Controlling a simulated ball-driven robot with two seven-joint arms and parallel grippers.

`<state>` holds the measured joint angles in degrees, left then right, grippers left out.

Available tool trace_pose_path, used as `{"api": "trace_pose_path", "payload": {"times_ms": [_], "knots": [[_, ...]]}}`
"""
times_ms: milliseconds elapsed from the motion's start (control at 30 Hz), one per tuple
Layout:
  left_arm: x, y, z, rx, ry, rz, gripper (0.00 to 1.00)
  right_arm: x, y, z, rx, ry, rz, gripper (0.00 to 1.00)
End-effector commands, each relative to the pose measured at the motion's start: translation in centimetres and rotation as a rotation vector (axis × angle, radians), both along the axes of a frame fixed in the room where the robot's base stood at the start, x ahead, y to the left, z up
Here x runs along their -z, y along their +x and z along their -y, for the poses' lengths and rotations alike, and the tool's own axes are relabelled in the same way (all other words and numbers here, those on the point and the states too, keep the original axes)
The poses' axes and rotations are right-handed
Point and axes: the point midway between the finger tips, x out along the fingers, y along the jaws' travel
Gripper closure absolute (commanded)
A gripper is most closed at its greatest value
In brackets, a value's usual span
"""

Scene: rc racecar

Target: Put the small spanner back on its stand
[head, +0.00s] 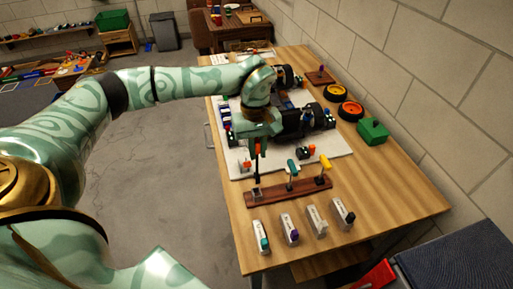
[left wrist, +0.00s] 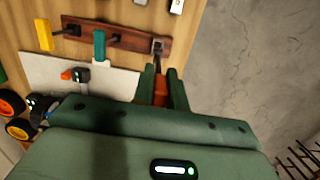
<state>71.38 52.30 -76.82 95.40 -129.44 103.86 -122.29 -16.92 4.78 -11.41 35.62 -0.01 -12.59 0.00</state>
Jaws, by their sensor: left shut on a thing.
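My left gripper (head: 257,148) points down over the near left part of the workbench. It is shut on an orange-handled tool (head: 257,150), which I take to be the small spanner. In the left wrist view the orange handle (left wrist: 160,92) sits between the two green fingers (left wrist: 161,88). The tool's dark shaft reaches down toward the end holder (head: 256,193) of the brown wooden stand (head: 273,193); whether it touches or sits in it I cannot tell. A green-handled tool (head: 293,167) and a yellow-handled tool (head: 325,163) stand in the other places. My right gripper is not in view.
A white board (head: 245,168) with a partly built car (head: 295,122) lies behind the stand. Several small white labelled items (head: 290,228) lie in front. Orange-rimmed wheels (head: 350,110) and a green box (head: 373,131) are at the right. Bare wood is free at the right front.

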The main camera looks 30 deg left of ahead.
Motion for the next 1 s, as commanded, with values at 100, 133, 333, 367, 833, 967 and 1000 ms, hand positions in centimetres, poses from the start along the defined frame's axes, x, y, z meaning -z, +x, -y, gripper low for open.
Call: {"api": "trace_pose_path", "payload": {"times_ms": [100, 133, 333, 367, 833, 967, 1000], "knots": [[-0.2, 0.2, -0.2, -0.019, 0.006, 0.006, 1.0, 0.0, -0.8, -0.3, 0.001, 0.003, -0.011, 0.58], [-0.2, 0.2, -0.2, -0.018, 0.005, 0.005, 1.0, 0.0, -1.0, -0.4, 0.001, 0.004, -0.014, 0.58], [-0.3, 0.2, -0.1, -0.015, 0.005, 0.005, 1.0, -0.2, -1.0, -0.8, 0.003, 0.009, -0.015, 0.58], [-0.3, 0.1, -0.1, -0.015, 0.005, 0.004, 1.0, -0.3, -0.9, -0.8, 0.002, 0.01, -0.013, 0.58], [3.8, 0.1, 0.0, -0.014, 0.003, 0.001, 1.0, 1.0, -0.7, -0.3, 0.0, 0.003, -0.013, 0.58], [4.6, 0.1, 0.0, -0.014, 0.003, 0.001, 1.0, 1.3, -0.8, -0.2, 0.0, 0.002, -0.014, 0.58], [4.8, 0.1, 0.0, -0.014, 0.003, 0.001, 1.0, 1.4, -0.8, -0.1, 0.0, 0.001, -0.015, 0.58]]}}
